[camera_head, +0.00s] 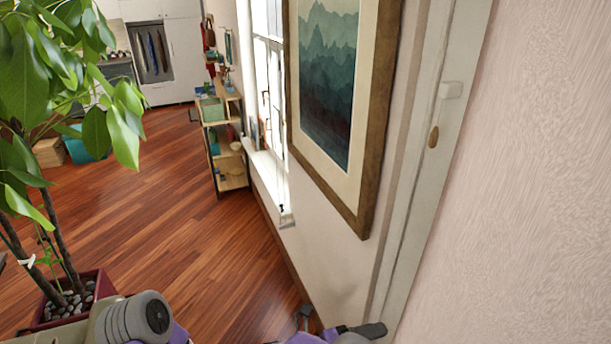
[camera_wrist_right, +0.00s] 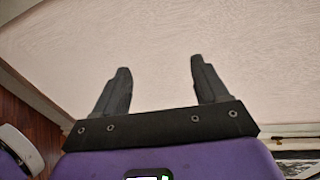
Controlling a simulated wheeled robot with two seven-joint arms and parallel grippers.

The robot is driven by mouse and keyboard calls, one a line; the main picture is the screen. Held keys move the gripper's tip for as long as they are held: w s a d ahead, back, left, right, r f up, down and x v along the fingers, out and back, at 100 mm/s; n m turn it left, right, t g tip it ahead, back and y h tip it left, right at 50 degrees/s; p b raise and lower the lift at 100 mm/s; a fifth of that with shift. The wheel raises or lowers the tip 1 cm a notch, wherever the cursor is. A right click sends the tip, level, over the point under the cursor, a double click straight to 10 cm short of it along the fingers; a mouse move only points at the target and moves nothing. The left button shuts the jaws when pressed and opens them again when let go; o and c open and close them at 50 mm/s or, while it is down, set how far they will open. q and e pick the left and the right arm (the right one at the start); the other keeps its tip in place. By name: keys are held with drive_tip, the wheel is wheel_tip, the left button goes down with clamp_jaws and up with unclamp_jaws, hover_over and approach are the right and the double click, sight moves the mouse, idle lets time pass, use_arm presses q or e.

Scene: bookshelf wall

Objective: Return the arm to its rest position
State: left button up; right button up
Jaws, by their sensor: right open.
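My right gripper (camera_wrist_right: 159,66) is open in the right wrist view, its two dark fingers apart with nothing between them. A pale textured wall surface (camera_wrist_right: 250,40) fills the view beyond the fingers. In the head view, purple and dark parts of my right arm show at the bottom edge, close to the wall. A grey and purple part of my left arm shows at the bottom left, in front of a potted plant. My left gripper is not seen.
The potted plant (camera_head: 72,312) stands at the left, its leaves reaching up. A framed picture (camera_head: 375,110) and a door frame (camera_head: 415,175) are on the right wall. A small shelf (camera_head: 232,170) stands by the window. The wooden floor (camera_head: 180,225) between is clear.

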drive_tip(key=s+d+f+m+g+y+b, duration=0.1)
drive_tip(key=s+d+f+m+g+y, duration=0.25)
drive_tip(key=f, duration=0.65)
drive_tip(key=s+f+m+g+y+b, duration=0.1)
drive_tip(key=s+f+m+g+y, duration=0.25)
drive_tip(key=f+m, duration=0.45)
drive_tip(key=s+a+f+m+g+y+b, duration=0.1)
drive_tip(key=s+a+f+m+y, duration=0.2)
drive_tip(key=f+m+y, duration=0.35)
drive_tip(key=s+a+f+m+g+y+b, duration=0.1)
drive_tip(key=s+a+f+m+y+b, duration=0.2)
drive_tip(key=f+m, duration=0.5)
use_arm(q)
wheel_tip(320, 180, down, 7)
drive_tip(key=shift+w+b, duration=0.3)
drive_tip(key=shift+b, duration=0.1)
use_arm(e)
drive_tip(key=w+f+m+t+y, duration=0.2)
drive_tip(key=f+m, duration=0.4)
drive_tip(key=m, duration=0.9)
drive_tip(key=w+t, duration=0.1)
drive_tip(key=t, duration=0.1)
drive_tip(key=shift+w+a+f+m+t+y, duration=0.3)
drive_tip(key=shift+t+y, duration=0.05)
drive_tip(key=shift+t, duration=0.05)
